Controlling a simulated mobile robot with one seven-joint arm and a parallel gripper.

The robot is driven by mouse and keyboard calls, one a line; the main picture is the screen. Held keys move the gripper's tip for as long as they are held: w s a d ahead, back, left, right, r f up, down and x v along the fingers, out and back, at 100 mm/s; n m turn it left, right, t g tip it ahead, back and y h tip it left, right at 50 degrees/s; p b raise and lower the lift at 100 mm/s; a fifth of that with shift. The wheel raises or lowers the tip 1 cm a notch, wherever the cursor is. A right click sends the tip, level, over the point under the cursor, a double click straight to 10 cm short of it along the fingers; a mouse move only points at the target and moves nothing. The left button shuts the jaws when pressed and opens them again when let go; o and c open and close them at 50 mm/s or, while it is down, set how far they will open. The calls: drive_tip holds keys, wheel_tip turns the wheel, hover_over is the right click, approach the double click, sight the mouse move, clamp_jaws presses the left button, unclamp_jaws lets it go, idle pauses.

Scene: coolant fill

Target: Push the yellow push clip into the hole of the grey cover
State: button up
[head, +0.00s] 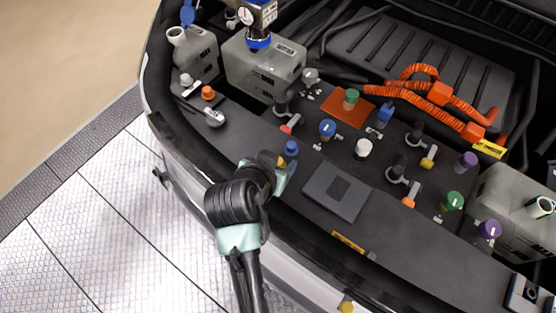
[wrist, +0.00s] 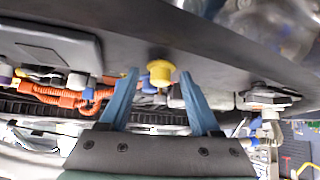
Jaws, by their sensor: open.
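The yellow push clip (wrist: 160,72) shows in the wrist view against the dark panel, between and beyond the two blue fingers of my gripper (wrist: 165,80). The fingers are spread, with a gap on each side of the clip. In the head view my gripper (head: 281,168) is low over the front panel, and a bit of yellow (head: 281,159) shows beside it, mostly hidden. A flat grey cover (head: 318,187) lies just right of my gripper; it also shows at upper left in the wrist view (wrist: 45,42). I cannot make out its hole.
A white cap (head: 363,148), a blue knob (head: 327,128) and several other coloured caps stand around the panel. Orange hoses (head: 418,100) and a grey tank (head: 262,68) lie farther back. A yellow knob (head: 346,307) is at the front edge.

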drive_tip(key=shift+w+f, duration=0.15)
drive_tip(key=shift+w, duration=0.05)
clamp_jaws()
idle(0.4)
